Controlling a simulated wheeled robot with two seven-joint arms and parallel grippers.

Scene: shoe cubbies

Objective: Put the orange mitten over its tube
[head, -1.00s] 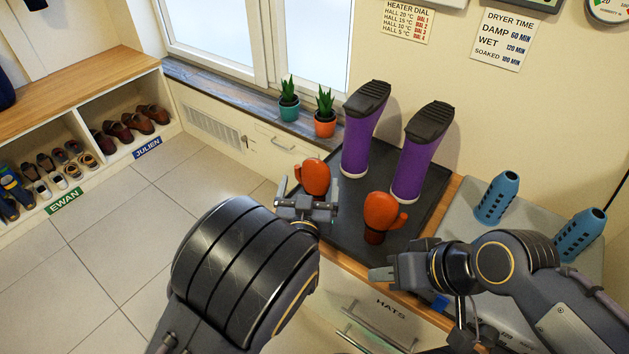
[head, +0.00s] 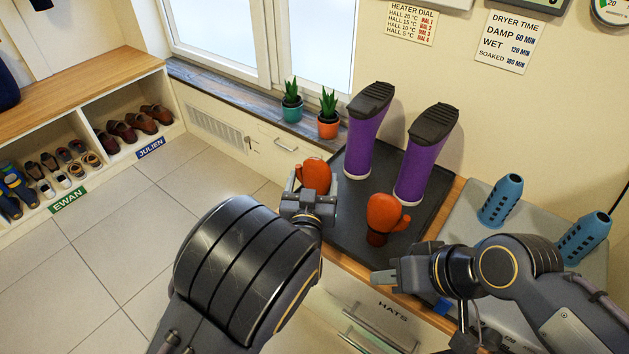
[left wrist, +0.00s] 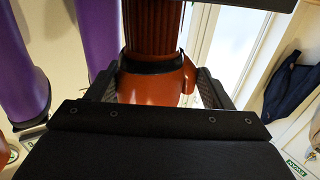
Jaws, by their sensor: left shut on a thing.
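One orange mitten (head: 314,174) is at the left front edge of the dark tray, with my left gripper (head: 309,190) shut on it. In the left wrist view, my gripper's fingers (left wrist: 156,88) press on both sides of this mitten (left wrist: 150,88), below its black band and brown ribbed cuff. A second orange mitten (head: 383,212) stands cuff down on the tray, to the right. Two blue tubes with holes, one nearer the wall (head: 500,200) and one at right (head: 585,238), stand bare on a grey surface. My right gripper (head: 385,277) is at the counter's front edge, apart from both mittens.
Two purple boots (head: 363,140) (head: 424,165) stand on the dark tray (head: 345,225) behind the mittens. Two potted plants (head: 291,108) (head: 328,122) sit on the windowsill. A drawer marked HATS (head: 392,310) is below the counter. The tiled floor at left is clear.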

